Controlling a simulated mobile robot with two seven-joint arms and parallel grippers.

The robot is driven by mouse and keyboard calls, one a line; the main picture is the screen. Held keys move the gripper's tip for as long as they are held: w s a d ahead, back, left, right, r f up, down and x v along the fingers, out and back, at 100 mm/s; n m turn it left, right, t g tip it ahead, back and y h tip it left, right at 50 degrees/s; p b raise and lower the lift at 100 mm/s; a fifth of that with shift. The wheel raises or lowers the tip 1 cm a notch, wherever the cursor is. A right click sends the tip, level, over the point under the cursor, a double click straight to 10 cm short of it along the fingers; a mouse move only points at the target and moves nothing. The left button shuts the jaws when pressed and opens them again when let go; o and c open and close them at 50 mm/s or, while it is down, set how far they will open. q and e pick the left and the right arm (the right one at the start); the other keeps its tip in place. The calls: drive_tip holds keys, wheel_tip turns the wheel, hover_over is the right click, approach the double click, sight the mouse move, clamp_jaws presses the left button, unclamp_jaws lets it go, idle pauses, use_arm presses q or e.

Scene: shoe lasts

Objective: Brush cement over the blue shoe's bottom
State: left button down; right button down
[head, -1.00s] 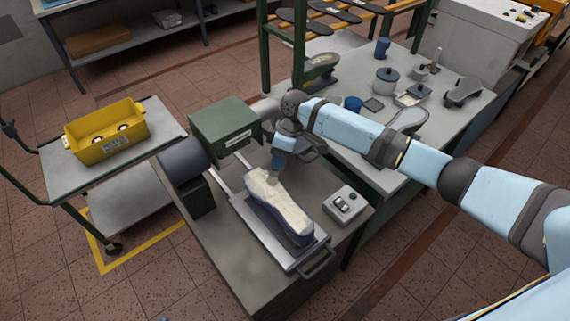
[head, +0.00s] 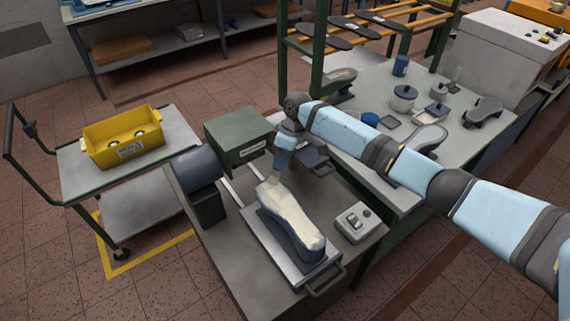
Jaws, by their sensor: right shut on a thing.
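The blue shoe (head: 318,256) lies bottom up on a metal tray in the middle of the bench, its toe-to-heel length running from far left to near right. Its bottom (head: 289,217) is pale cream over most of its length. My right gripper (head: 285,157) is over the shoe's far end, shut on a brush (head: 276,178) that points down. The bristles are at or just above the far end of the bottom; I cannot tell whether they touch. My left gripper is out of view.
A metal tray (head: 268,242) with a handle holds the shoe. A green machine box (head: 238,135) stands behind it, a switch box (head: 357,223) to its right. A side table (head: 440,100) holds pots and shoe forms. A yellow crate (head: 124,137) sits on a cart.

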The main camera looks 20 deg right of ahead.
drive_tip(key=shift+w+a+r+b, duration=0.15)
drive_tip(key=shift+w+a+b, duration=0.05)
drive_tip(key=shift+w, duration=0.3)
drive_tip(key=shift+w+a+r+b, duration=0.1)
drive_tip(key=shift+w+a+b, duration=0.05)
drive_tip(key=shift+w, duration=0.3)
